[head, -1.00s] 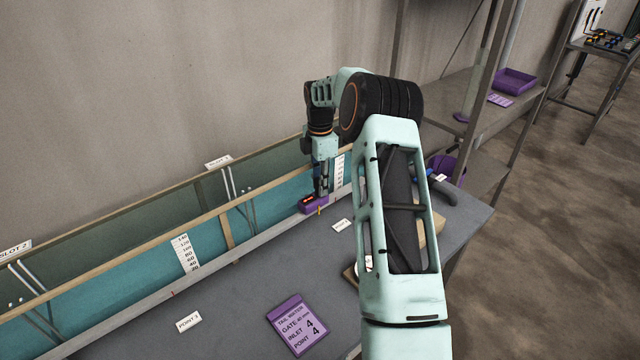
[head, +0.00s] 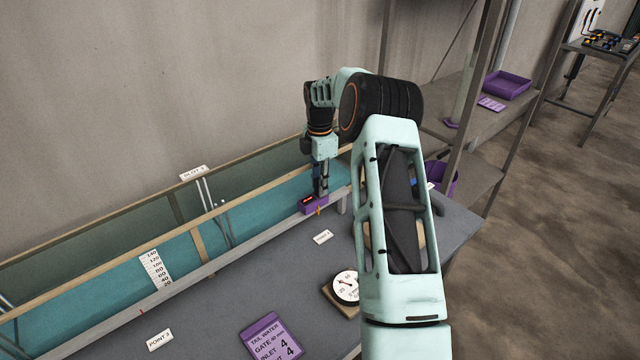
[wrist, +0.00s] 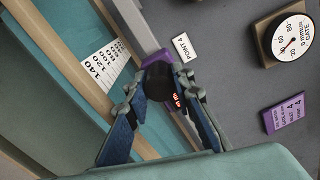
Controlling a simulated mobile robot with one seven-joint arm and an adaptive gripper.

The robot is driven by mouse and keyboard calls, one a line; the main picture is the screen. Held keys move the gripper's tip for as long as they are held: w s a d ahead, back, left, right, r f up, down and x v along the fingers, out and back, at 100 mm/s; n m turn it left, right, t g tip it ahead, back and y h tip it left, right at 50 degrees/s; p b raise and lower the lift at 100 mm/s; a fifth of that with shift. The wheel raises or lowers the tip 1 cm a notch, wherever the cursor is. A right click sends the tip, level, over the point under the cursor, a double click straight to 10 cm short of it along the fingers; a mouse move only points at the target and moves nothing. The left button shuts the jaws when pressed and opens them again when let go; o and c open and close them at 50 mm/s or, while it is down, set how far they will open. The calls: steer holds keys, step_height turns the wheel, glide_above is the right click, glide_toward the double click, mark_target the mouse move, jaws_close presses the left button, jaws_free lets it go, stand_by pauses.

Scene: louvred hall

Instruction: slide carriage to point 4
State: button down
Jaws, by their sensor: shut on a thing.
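The purple carriage (head: 312,205) with a red lit display sits on the rail (head: 240,246) along the flume's near edge. A small yellow pointer hangs on its table side. My gripper (head: 321,190) points down and is shut on the carriage's dark knob. The wrist view shows the fingers (wrist: 157,88) closed around this knob, with the red digits of the carriage (wrist: 178,100) beside them. The POINT 4 label (wrist: 183,47) lies on the table close to the carriage; it also shows in the head view (head: 322,237). The exact alignment of pointer and mark cannot be told.
A round dial gauge (head: 346,287) on a block and a purple instruction card (head: 271,337) lie on the grey table. Another point label (head: 160,340) is at lower left. A white scale (head: 155,268) stands on the flume wall. Shelving (head: 470,95) stands at right.

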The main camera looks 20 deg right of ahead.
steer(key=shift+w+r, duration=0.1)
steer(key=c, duration=1.7)
jaws_free()
steer(key=shift+o, duration=0.2)
step_height(320, 180, up, 12)
